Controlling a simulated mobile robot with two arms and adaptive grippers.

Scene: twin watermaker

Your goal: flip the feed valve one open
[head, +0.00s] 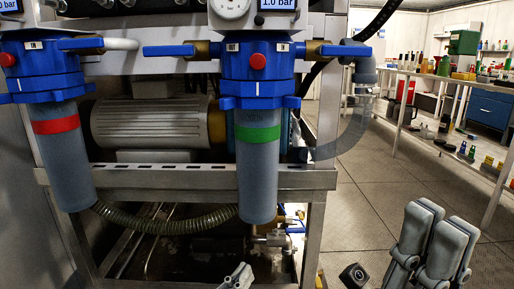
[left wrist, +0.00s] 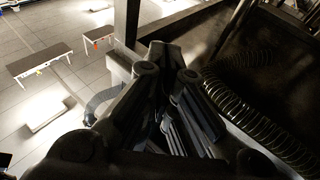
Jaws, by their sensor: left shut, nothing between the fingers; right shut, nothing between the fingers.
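Blue valve levers show on the two filter housings in the head view: one (head: 80,43) at the left housing, one (head: 168,50) left of the middle housing and one (head: 345,50) right of it. All three lie roughly level. I cannot tell which is feed valve one. My left gripper (head: 238,277) is shut and empty at the bottom edge, below the middle housing and apart from the levers. Its closed fingers (left wrist: 168,75) fill the middle of the left wrist view. My right gripper (head: 442,225) is shut and empty at the lower right, over the floor.
The left housing (head: 63,150) has a red band, the middle one (head: 258,170) a green band. A ribbed hose (head: 160,222) hangs below the metal rail (head: 180,178). A grey pipe (head: 352,125) bends down right of the middle housing. Open floor (head: 375,200) lies right of the frame.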

